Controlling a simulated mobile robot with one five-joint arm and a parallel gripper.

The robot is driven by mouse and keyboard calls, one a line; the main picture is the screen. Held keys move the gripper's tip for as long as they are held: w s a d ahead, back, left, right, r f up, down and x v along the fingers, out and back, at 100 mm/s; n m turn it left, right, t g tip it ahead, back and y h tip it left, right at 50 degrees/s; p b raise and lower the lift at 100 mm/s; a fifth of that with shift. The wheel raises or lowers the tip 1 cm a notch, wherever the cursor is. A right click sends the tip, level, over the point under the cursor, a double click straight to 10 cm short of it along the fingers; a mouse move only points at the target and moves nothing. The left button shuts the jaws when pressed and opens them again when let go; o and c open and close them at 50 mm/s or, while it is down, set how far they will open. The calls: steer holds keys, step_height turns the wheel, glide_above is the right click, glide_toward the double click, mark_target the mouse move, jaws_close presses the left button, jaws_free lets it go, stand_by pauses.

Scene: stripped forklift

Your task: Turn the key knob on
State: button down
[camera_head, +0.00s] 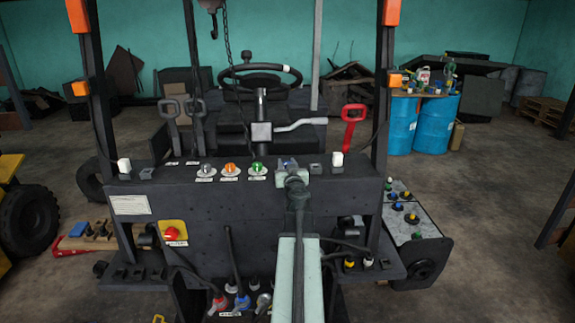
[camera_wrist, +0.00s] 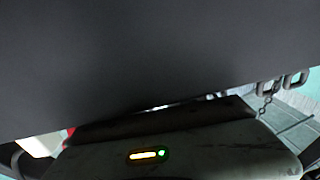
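The forklift's dark control panel (camera_head: 225,205) faces me in the head view. Along its top are a silver knob (camera_head: 206,171), an orange knob (camera_head: 230,169) and a green knob (camera_head: 257,168), each over a small white label I cannot read. My gripper (camera_head: 289,164) is at the panel's top edge, just right of the green knob. My arm hides its fingers and whatever lies behind it, so I cannot tell whether it is open or touching anything. I cannot single out the key knob for certain. In the wrist view a dark surface (camera_wrist: 140,60) fills most of the picture and no knob shows.
Black levers (camera_head: 184,115) and a red handle (camera_head: 353,121) rise behind the panel, with a steering wheel (camera_head: 262,75) beyond. Dark posts stand at both sides. A red button on a yellow plate (camera_head: 173,233) sits lower left. Several cables and connectors hang below.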

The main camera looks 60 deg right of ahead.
steer(key=m+g+h, duration=0.1)
steer(key=g, duration=0.1)
steer(key=m+g+h, duration=0.1)
steer(key=m+g, duration=0.1)
steer(key=shift+w+h, duration=0.15)
steer(key=shift+h, duration=0.15)
steer(key=shift+m+g+h, duration=0.4)
steer(key=shift+m+g, duration=0.2)
steer(key=shift+g, duration=0.2)
steer(key=c, duration=1)
jaws_free()
steer(key=shift+o, duration=0.2)
steer(key=shift+s, duration=0.2)
steer(key=v, duration=0.8)
steer(key=shift+w, duration=0.1)
